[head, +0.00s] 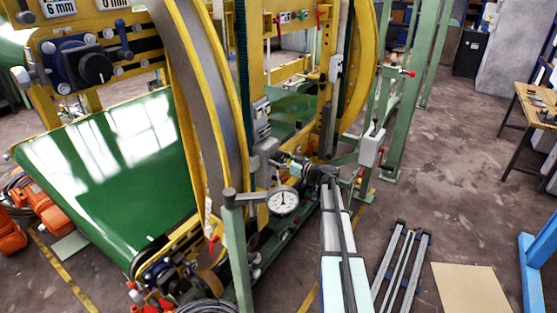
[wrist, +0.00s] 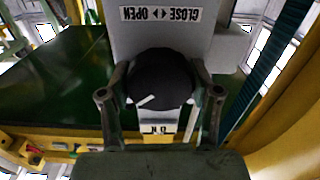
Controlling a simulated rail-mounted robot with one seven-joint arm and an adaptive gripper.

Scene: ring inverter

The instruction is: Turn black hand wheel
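A round black wheel (wrist: 160,78) with a white pointer mark sits on a grey housing (wrist: 160,42) in the wrist view. An upside-down "CLOSE / OPEN" label shows above it. The wheel's depth relative to the fingertips is hard to judge. In the head view my gripper (head: 274,162) is by the yellow ring frame, and the wheel between its fingers cannot be made out. Another black knob (head: 95,67) is on a blue mount at upper left.
A yellow curved ring (head: 222,100) stands close left of my arm. A green belt (head: 105,150) lies farther left. A dial gauge (head: 283,201) stands in front of the gripper. Green posts (head: 403,110) rise at right. Open floor (head: 455,180) lies farther right.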

